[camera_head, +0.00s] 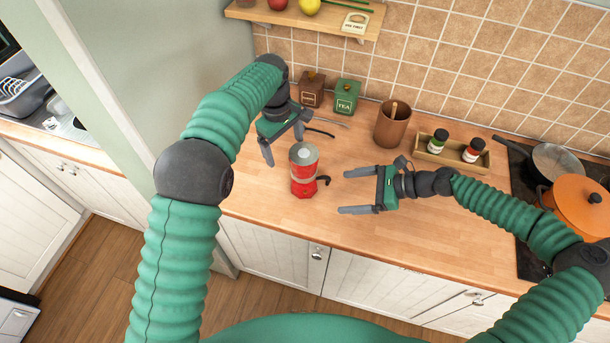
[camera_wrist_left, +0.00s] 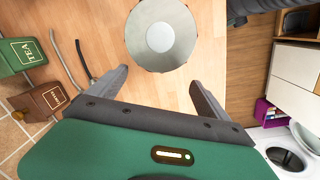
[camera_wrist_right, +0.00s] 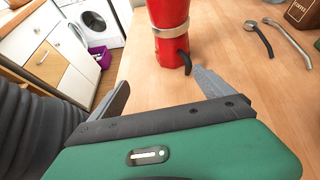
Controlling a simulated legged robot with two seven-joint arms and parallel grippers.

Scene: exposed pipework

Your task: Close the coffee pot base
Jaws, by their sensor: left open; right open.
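The red coffee pot (camera_head: 303,180) stands upright on the wooden counter, with a grey round top, a pale band and a black handle at its right. The left wrist view shows its grey top (camera_wrist_left: 165,35) from above, with a lighter disc in the middle. The right wrist view shows its red side (camera_wrist_right: 170,50); its top is cut off there. My left gripper (camera_head: 284,142) is open and empty, up and left of the pot. My right gripper (camera_head: 343,191) is open and empty, right of the pot with its fingers pointing at it. Neither touches it.
Behind stand a brown canister (camera_head: 312,90), a green tea canister (camera_head: 346,97) and a brown utensil pot (camera_head: 391,124). Utensils lie behind the coffee pot. A spice tray (camera_head: 452,160) and an orange pot (camera_head: 578,209) are at the right. The counter's front is clear.

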